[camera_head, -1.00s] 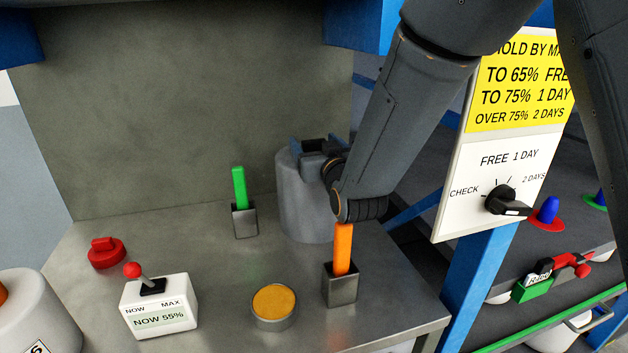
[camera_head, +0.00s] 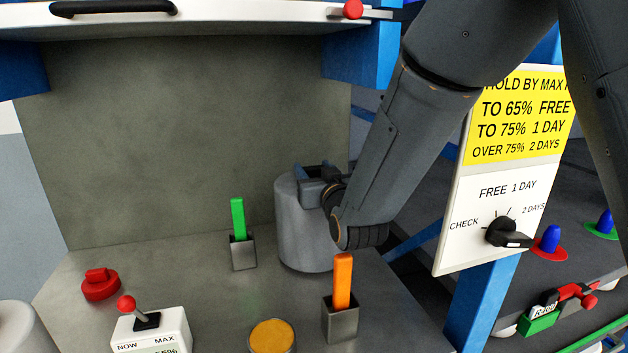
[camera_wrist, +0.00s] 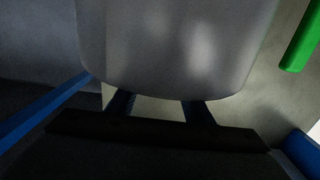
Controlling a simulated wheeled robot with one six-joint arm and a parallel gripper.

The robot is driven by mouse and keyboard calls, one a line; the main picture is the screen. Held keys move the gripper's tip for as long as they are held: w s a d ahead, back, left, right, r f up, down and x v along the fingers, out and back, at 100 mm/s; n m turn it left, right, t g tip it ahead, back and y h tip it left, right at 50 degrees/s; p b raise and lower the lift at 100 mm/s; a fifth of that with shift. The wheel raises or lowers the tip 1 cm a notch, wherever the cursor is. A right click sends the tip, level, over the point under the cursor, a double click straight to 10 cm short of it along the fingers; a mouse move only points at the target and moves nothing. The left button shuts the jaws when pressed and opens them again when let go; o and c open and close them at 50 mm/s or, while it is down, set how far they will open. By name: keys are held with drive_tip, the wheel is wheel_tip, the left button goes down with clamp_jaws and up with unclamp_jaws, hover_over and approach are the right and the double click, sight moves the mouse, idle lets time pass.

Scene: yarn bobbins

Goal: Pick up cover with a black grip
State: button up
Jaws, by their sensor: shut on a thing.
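The cover is a white panel (camera_head: 230,13) with a black bar grip (camera_head: 113,6) at the top left of the head view, above the bay; its upper part is cut off. My gripper (camera_head: 314,180) is at the upper part of a grey cylinder (camera_head: 303,235), well below and right of the black grip. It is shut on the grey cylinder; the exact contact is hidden. In the wrist view the cylinder (camera_wrist: 178,45) fills the top middle, and the two dark fingers of my gripper (camera_wrist: 158,108) pass out of sight behind its edge.
A green stick (camera_head: 238,218) and an orange stick (camera_head: 342,280) stand in metal holders near the cylinder. A red knob (camera_head: 100,285), a lever box (camera_head: 150,330) and a round yellow-topped tin (camera_head: 272,337) are on the bench. A dial panel (camera_head: 492,215) is at right.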

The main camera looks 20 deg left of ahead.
wheel_tip(320, 180, up, 9)
drive_tip(key=shift+b, duration=1)
